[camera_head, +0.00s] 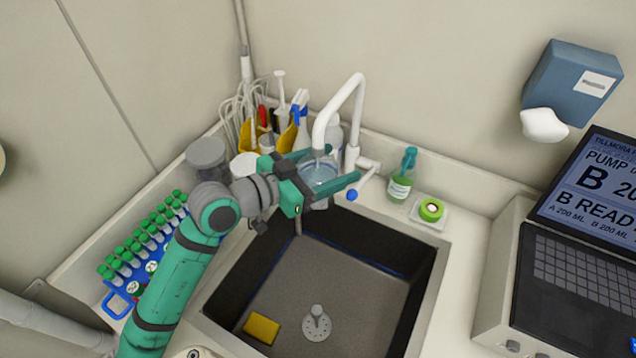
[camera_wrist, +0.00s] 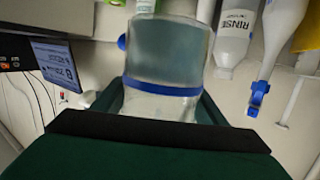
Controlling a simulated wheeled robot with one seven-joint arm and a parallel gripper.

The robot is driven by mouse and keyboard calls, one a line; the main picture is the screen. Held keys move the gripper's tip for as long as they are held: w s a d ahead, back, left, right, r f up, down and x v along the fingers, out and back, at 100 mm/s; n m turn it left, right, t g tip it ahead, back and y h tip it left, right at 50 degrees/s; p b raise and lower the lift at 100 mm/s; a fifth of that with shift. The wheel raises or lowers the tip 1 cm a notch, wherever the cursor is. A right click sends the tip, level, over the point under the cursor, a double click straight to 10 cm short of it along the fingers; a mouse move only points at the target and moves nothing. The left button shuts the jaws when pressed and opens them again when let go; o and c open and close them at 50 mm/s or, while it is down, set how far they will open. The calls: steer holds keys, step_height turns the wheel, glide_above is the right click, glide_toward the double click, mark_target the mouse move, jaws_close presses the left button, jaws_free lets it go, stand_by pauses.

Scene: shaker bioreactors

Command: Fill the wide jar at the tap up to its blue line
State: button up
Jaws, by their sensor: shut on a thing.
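The wide jar (camera_head: 321,177) is clear and stands under the spout of the white tap (camera_head: 349,100), above the sink's back edge. My gripper (camera_head: 324,182) is shut on it, one teal finger on each side. Bluish water shows inside the jar from above. In the wrist view, the jar (camera_wrist: 166,50) has a blue line (camera_wrist: 162,87) around it, and a grey-teal tint fills the part beside the line. I cannot tell the exact level against the line, or whether water is running. The tap's lever has a blue knob (camera_head: 352,195) close to the right finger.
The dark sink (camera_head: 375,290) below holds a yellow sponge (camera_head: 261,328) and a drain. A green bottle (camera_head: 400,186) and a small green-lidded item (camera_head: 431,210) stand right of the tap. A tube rack (camera_head: 121,300) is at left. Bottles and tools crowd behind the jar.

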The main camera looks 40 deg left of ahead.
steer(key=shift+s, duration=0.1)
stand_by(0.4)
steer(key=s+d, duration=0.3)
steer(key=s, duration=0.4)
steer(key=shift+s+d, duration=0.25)
steer(key=shift+d, duration=0.1)
stand_by(0.5)
